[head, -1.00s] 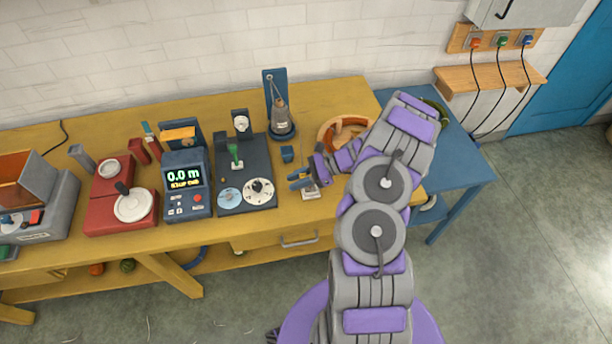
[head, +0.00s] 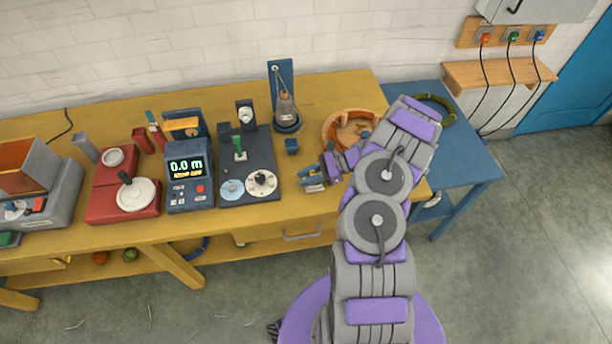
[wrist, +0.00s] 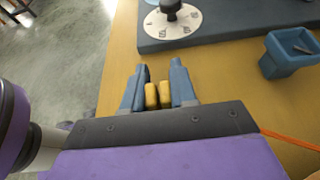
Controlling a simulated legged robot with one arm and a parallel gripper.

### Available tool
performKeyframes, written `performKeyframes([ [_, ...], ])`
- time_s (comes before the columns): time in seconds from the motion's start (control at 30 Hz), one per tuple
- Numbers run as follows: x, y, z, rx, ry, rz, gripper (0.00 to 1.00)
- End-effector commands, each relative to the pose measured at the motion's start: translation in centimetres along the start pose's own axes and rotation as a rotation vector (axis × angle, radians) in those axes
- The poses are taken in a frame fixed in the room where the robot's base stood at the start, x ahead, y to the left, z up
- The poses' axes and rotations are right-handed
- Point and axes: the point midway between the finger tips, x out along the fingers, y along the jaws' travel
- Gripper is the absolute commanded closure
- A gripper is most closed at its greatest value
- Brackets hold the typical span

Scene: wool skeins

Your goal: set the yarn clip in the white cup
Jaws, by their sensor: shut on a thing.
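My gripper (head: 312,180) is low over the yellow bench, near its front edge and right of the dark blue dial board. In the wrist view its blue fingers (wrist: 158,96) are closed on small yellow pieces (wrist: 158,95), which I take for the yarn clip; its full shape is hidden. I cannot make out a white cup for certain. A small blue square cup (head: 291,146) stands on the bench beyond my gripper; it also shows in the wrist view (wrist: 290,56), right of the fingers and apart from them.
The dial board (head: 247,165) and a meter reading 0.0 m (head: 188,178) stand to the left. A blue post with a grey cone (head: 285,105) is at the back. A round wooden bowl with orange yarn (head: 350,128) is by my arm. An orange strand (wrist: 290,140) crosses the bench.

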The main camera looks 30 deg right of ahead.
Motion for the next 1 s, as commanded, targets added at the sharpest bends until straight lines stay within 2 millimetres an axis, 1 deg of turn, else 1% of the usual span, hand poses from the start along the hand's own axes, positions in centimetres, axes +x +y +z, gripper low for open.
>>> performKeyframes([
  [0.17,-0.46,0.09,-0.11,0.0,0.001,-0.002,1.0],
  [0.37,-0.49,0.1,-0.15,-0.002,0.005,-0.004,1.0],
  [0.4,-0.51,0.09,-0.16,-0.002,0.004,-0.004,0.72],
  [0.7,-0.52,0.04,-0.18,-0.001,0.002,-0.003,0.44],
  [1.0,-0.61,0.06,-0.06,-0.002,0.004,-0.004,0.44],
])
